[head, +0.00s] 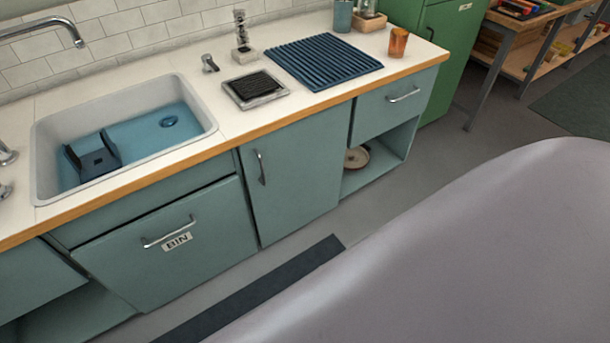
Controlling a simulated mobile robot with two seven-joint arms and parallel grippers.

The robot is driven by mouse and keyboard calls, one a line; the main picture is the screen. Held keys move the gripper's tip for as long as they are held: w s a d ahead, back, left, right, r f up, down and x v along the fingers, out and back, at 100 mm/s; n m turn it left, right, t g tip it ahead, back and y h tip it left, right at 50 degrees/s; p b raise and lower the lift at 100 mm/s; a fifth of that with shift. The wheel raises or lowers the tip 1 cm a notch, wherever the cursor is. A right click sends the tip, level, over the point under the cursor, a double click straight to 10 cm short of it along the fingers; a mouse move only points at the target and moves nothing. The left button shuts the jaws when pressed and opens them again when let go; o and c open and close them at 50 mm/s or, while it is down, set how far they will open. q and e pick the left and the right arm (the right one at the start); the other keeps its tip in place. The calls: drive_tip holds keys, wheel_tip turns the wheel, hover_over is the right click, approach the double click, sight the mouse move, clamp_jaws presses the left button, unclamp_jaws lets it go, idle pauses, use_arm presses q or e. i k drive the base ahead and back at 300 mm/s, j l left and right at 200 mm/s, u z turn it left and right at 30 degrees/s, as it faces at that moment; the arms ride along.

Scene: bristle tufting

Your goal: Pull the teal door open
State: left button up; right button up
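The teal door (294,184) is a flat cupboard front under the counter, between the bin front and an open shelf. It looks shut, flush with the cabinet. Its upright metal handle (261,168) is near its upper left edge. Neither of my grippers shows in the head view, and nothing touches the handle.
Left of the door is a teal bin front (165,245) with a bar handle. Right are a drawer (395,103) and an open shelf holding a round dish (356,158). A dark mat strip (255,290) lies on the floor in front. The sink (210,118) is above left.

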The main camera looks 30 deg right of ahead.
sight(292, 173)
drive_tip(key=i+l, duration=0.3)
drive_tip(key=l, duration=0.2)
drive_tip(key=i+l, duration=0.3)
drive_tip(key=l, duration=0.2)
drive_tip(key=i+l, duration=0.35)
drive_tip(key=l, duration=0.1)
